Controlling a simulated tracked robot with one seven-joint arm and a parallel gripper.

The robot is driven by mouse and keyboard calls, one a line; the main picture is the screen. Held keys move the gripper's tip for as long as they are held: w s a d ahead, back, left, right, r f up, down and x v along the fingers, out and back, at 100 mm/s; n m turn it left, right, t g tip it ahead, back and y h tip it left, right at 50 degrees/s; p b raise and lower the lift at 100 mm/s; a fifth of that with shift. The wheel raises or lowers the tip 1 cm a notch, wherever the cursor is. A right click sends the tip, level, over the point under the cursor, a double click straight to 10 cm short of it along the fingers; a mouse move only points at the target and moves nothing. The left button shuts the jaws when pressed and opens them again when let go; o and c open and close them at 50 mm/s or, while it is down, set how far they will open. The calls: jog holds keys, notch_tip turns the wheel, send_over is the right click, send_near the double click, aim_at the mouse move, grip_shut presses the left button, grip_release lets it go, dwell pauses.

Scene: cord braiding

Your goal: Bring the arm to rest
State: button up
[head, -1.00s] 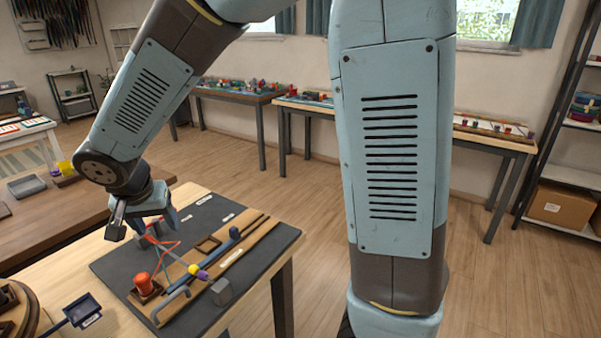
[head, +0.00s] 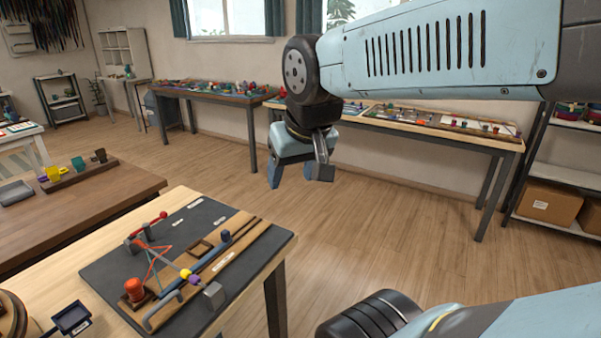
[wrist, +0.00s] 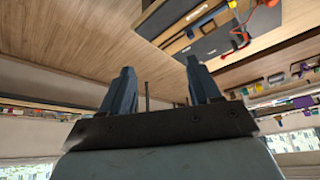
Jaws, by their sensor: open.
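My gripper (head: 295,178) hangs in the air over the open floor, to the right of the braiding table, with its fingers pointing down. Its two fingers are apart with nothing between them; they also show apart in the wrist view (wrist: 160,85). The braiding board (head: 105,275) lies on the light wooden table and is apart from my gripper. The board shows at the top of the wrist view (wrist: 195,48).
Long tables (head: 440,128) with colourful items stand along the back wall. A brown table (head: 110,190) with cups is at the left. A shelf with cardboard boxes (head: 548,203) stands at the right. The wooden floor (head: 400,225) between them is clear.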

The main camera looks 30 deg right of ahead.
jog(key=shift+s+d, duration=0.35)
jog(key=shift+s, duration=0.4)
